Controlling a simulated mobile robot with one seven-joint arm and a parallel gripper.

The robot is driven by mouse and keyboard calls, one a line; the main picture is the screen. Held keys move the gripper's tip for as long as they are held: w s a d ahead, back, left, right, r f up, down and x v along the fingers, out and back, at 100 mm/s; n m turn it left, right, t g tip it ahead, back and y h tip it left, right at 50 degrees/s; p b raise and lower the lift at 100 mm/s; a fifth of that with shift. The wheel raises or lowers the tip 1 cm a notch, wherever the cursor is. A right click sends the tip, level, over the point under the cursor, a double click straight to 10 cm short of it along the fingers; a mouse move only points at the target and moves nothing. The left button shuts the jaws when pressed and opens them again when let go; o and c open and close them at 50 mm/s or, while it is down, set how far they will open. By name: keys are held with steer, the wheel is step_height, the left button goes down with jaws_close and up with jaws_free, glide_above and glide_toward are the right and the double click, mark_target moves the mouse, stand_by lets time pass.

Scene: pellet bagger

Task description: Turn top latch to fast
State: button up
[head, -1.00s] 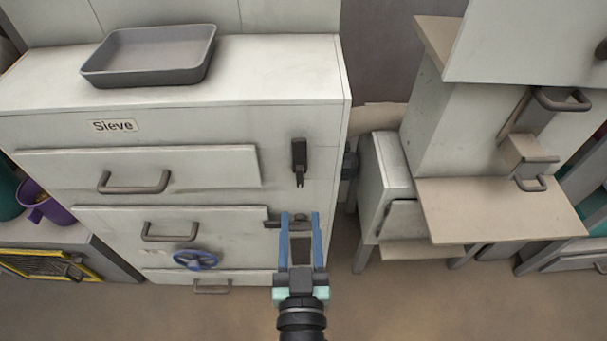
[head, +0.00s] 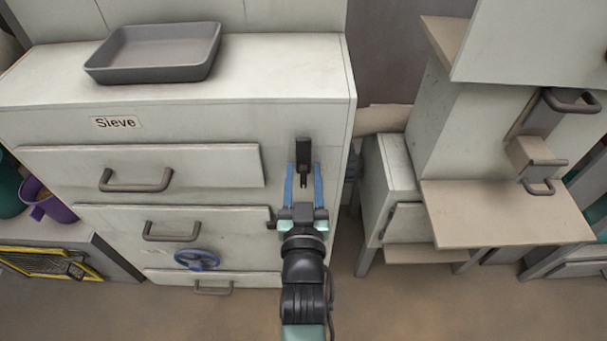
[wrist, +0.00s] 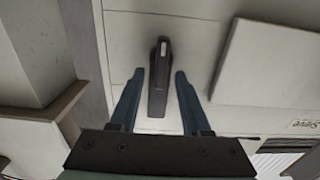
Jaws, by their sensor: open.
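The top latch (head: 303,153) is a dark upright bar on the right of the sieve cabinet's front, beside the top drawer. Its lower part lies between the blue fingers of my gripper (head: 304,172) in the head view. In the wrist view the latch (wrist: 159,75) stands between the two open fingers of my gripper (wrist: 153,82), with a gap on each side. The lower latch (head: 272,224) is mostly hidden behind my gripper and wrist.
The sieve cabinet (head: 215,116) has drawers with bar handles and a blue handwheel (head: 197,260). A grey tray (head: 155,52) sits on top. To the right stands a pale machine with a jutting shelf (head: 505,212). Floor shows between them.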

steer(key=shift+c, duration=0.3)
jaws_close()
steer(key=shift+n, duration=0.4)
steer(key=n, duration=0.2)
steer(key=a+n, duration=0.1)
steer(key=n, duration=0.5)
steer(key=shift+a+f, duration=0.15)
steer(key=shift+f, duration=0.15)
steer(key=n, duration=0.4)
steer(key=shift+a+f+n, duration=0.2)
steer(key=shift+f+n, duration=0.1)
steer(key=shift+n, duration=0.1)
steer(key=n, duration=0.4)
steer(key=shift+f, duration=0.3)
steer(key=shift+n, duration=0.3)
